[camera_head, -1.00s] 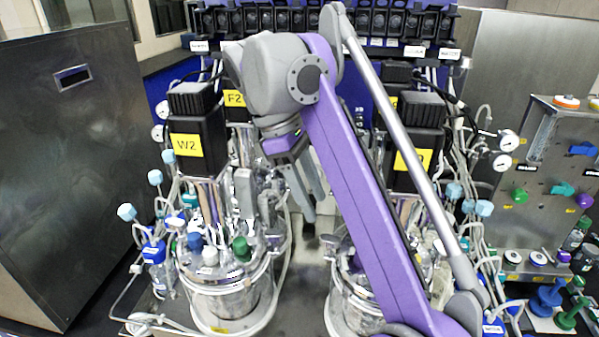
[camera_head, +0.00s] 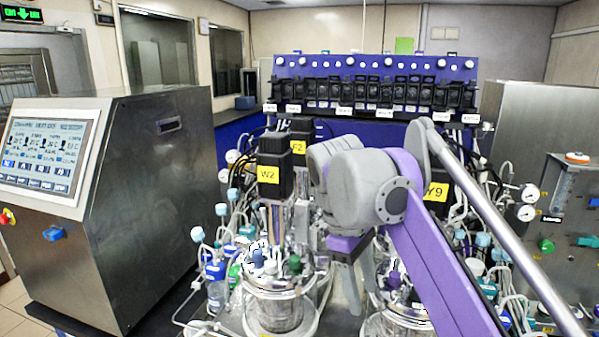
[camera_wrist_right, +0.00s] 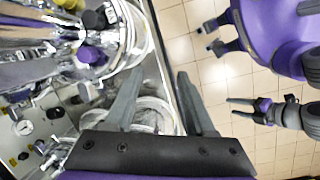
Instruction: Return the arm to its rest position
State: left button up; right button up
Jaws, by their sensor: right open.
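My right arm (camera_head: 440,265) reaches in from the lower right of the head view and bends at a grey joint. My right gripper (camera_head: 350,300) points down between two glass-and-steel bioreactors. In the right wrist view, its two grey fingers (camera_wrist_right: 159,75) are apart with nothing between them. The left bioreactor (camera_head: 275,312) stands close beside the gripper. The right bioreactor (camera_head: 385,325) is partly hidden behind my arm. A small two-pronged grey gripper (camera_wrist_right: 240,108), apparently my left one, shows at the right of the wrist view. My left arm is not in the head view.
Black motor heads labelled W2 (camera_head: 272,175) and Y9 (camera_head: 437,190) rise near my arm. Tubes and bottles crowd both vessels. A steel cabinet with a screen (camera_head: 45,150) stands left, and a valve panel (camera_head: 565,225) right. Bare tiled floor (camera_wrist_right: 215,85) shows in the wrist view.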

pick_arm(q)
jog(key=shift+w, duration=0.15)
pick_arm(e)
jog(key=s+d+f+m+t+y, duration=0.1)
jog(key=s+d+f+m+t, duration=0.1)
jog(key=f, duration=0.7)
jog(key=s+d+f+m+t+y, duration=0.1)
jog(key=s+f+m, duration=0.4)
jog(key=f, duration=0.5)
jog(key=s+d+f+m+t, duration=0.3)
jog(key=s+d+f+t, duration=0.1)
jog(key=f, duration=0.6)
jog(key=shift+s+d+y, duration=0.2)
jog(key=shift+s+y, duration=0.2)
jog(key=shift+s, duration=0.25)
jog(key=shift+f, duration=0.1)
jog(key=shift+o, duration=0.3)
